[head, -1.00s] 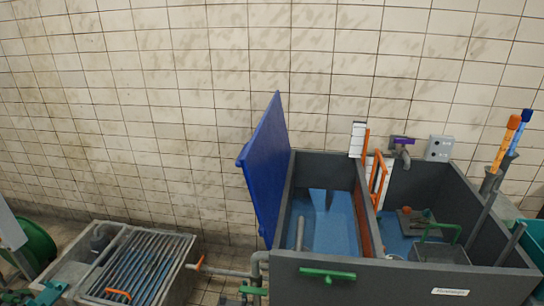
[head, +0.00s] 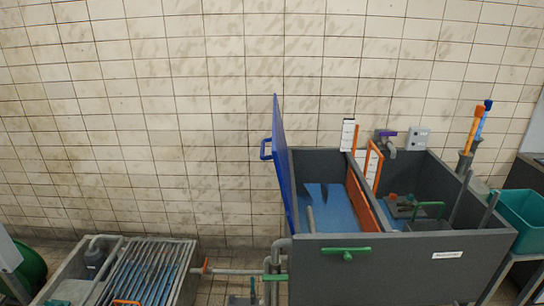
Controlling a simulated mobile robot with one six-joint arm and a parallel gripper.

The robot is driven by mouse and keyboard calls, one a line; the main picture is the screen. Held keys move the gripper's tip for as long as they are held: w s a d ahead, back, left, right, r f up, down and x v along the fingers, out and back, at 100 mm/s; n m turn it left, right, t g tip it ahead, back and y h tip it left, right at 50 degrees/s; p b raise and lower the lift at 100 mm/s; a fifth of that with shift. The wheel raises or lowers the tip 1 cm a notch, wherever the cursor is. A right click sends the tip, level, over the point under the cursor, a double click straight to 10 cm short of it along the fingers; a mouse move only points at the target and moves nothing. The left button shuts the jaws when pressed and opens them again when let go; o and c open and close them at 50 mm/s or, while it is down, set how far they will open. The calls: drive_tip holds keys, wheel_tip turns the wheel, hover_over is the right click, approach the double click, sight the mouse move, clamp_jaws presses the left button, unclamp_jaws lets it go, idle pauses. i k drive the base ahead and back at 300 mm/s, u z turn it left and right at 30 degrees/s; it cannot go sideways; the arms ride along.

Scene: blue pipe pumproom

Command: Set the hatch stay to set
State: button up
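The blue hatch lid (head: 281,165) stands open, upright along the left side of the grey tank (head: 400,268), with a blue handle (head: 265,149) on its outer face. A short grey rod (head: 310,218) stands near the left front inside the tank's left compartment; it may be the hatch stay, but I cannot tell for sure, nor whether it touches the lid. A green lever handle (head: 346,252) sits level on the tank's front face. My gripper is not in view.
An orange divider (head: 362,200) splits the tank; the right compartment holds a green-handled fixture (head: 428,210). A purple-handled tap (head: 387,136) is on the wall. A grated basin (head: 150,270) stands left, with pipes (head: 275,260) between. A teal bin (head: 522,208) stands right.

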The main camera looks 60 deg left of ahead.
sight(347, 250)
drive_tip(key=z, duration=0.2)
drive_tip(key=k, duration=0.6)
drive_tip(key=u, duration=2)
drive_tip(key=i, duration=1)
drive_tip(key=u, duration=0.05)
drive_tip(key=k, duration=0.2)
drive_tip(key=u, duration=0.1)
